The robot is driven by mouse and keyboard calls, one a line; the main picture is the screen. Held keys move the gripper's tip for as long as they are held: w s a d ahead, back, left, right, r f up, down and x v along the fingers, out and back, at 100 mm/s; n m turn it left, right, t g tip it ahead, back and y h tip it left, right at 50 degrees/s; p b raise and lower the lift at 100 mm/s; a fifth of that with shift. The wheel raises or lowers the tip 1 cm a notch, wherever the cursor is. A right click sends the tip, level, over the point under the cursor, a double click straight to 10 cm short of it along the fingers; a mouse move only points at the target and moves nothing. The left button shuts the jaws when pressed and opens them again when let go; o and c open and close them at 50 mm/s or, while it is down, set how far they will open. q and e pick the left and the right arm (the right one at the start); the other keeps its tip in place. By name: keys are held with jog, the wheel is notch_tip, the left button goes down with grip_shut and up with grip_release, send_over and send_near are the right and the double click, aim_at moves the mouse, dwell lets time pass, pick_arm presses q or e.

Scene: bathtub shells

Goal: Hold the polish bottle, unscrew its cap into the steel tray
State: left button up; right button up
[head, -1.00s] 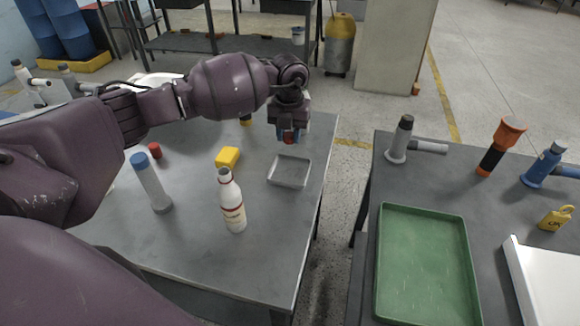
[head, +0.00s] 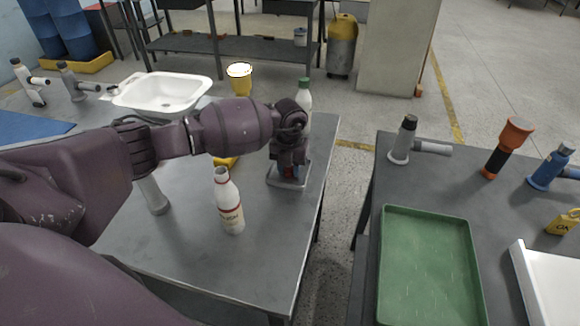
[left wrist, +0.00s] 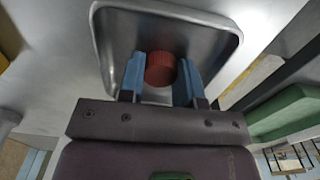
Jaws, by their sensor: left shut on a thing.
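The white polish bottle (head: 229,205), with a red-banded label, stands upright on the grey table; no cap shows on its neck. My left gripper (head: 289,172) is low over the small steel tray (head: 273,181), beyond the bottle and to its right. In the left wrist view the left gripper (left wrist: 160,75) has its blue fingers shut on a round red ribbed cap (left wrist: 161,69). The steel tray (left wrist: 222,84) lies behind the cap there; I cannot tell whether the cap touches its floor. My right gripper is not in view.
A green-capped bottle (head: 304,95), yellow cup (head: 239,78) and white basin (head: 165,92) stand behind my left arm. A grey cylinder (head: 152,194) is left of the bottle. A yellow block (head: 226,162) is partly hidden. Right, across a gap, a second table holds a green tray (head: 428,265).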

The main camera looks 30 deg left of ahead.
pick_arm(q)
jog(key=shift+r, duration=0.1)
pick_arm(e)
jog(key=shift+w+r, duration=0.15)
pick_arm(q)
jog(key=o, duration=0.8)
jog(key=shift+o, duration=1.1)
notch_tip(320, 180, up, 12)
jog(key=p, duration=0.1)
jog(key=shift+p, duration=0.3)
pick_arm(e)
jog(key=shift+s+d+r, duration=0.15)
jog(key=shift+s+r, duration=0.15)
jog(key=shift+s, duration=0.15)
